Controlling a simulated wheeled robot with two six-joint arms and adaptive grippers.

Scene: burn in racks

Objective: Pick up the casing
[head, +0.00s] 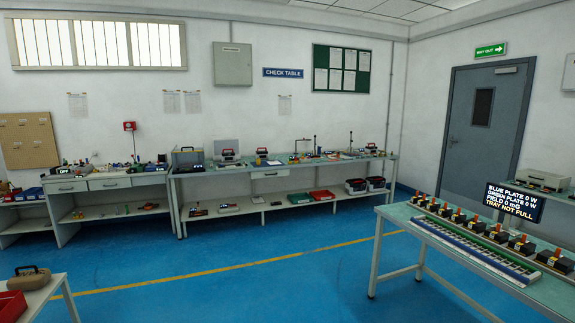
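I cannot tell for sure which thing is the casing; the candidates are small and far off. Several black blocks with orange tops (480,226) stand in a row on the right table (548,290), behind a long slotted tray (470,246). A dark open box (188,160) stands at the left end of the check table (235,171). A brown object with a dark handle (28,278) sits on a white table at the lower left. Neither of my grippers shows in this view.
A display (514,202) above the right table reads "TRAY NOT FULL". A white workbench (110,183) stands at the left back. A red bin (12,306) is at the lower left. The blue floor (230,270) between the tables is clear. A grey door (485,130) is at the right.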

